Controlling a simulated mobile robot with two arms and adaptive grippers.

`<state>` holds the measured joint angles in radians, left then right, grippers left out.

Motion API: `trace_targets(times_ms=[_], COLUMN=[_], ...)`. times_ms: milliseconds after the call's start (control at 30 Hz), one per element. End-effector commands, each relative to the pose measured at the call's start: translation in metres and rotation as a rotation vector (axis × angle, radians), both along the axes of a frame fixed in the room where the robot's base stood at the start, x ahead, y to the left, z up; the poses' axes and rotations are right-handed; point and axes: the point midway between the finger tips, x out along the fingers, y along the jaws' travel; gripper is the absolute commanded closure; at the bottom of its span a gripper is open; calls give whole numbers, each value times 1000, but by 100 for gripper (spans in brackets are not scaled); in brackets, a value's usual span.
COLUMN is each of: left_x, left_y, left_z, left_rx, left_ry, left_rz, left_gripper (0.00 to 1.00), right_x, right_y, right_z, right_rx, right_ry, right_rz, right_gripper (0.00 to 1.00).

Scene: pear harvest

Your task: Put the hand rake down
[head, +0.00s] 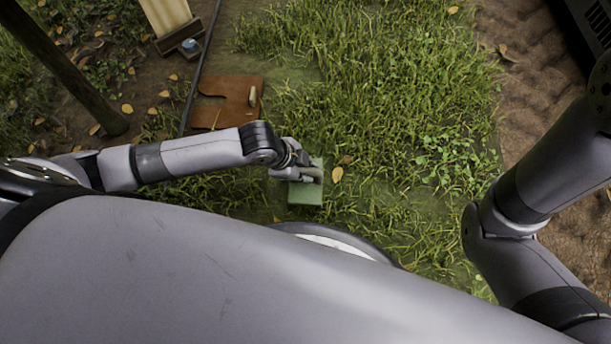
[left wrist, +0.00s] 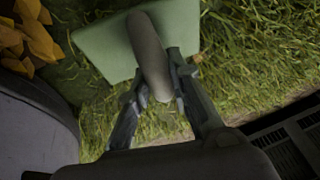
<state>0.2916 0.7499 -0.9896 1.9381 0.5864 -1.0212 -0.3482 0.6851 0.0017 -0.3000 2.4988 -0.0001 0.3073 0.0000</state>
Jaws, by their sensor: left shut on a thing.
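My left gripper (head: 308,172) is shut on a grey-brown rounded handle, taken as the hand rake's; in the left wrist view the handle (left wrist: 149,50) lies between the two fingers. The rake's tines cannot be made out. A flat green piece (head: 305,194) is right by the gripper in the head view. It also shows behind the handle in the left wrist view (left wrist: 96,42); I cannot tell whether the two are joined or touching. My right gripper is out of view; only part of that arm shows.
Grass (head: 400,90) covers the middle. A brown flat piece (head: 213,88) with a small pale object lies beyond my left arm. A dark post (head: 60,65) stands at left. Bare patterned soil (head: 515,75) runs along the right. Orange-yellow things (left wrist: 30,40) show in the left wrist view's corner.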

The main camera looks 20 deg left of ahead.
Motion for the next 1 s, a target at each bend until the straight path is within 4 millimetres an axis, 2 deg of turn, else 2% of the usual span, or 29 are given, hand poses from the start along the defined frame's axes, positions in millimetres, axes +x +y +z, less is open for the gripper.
trace_targets(times_ms=[33,167,567,600,867,1000], left_x=[0,0,0,0,0,0], left_y=[0,0,0,0,0,0], left_z=[-13,-30,-31,-32,-31,-31], left_rx=[0,1,0,1,0,0], left_ry=[1,1,0,1,1,1], left_rz=[0,0,1,1,1,1], left_gripper=[100,100,100,79,61,61], right_x=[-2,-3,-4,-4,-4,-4], right_y=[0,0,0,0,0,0], right_z=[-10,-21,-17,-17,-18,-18], right_rx=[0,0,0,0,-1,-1], right_ry=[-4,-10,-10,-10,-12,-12], right_rz=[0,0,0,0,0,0], right_gripper=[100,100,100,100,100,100])
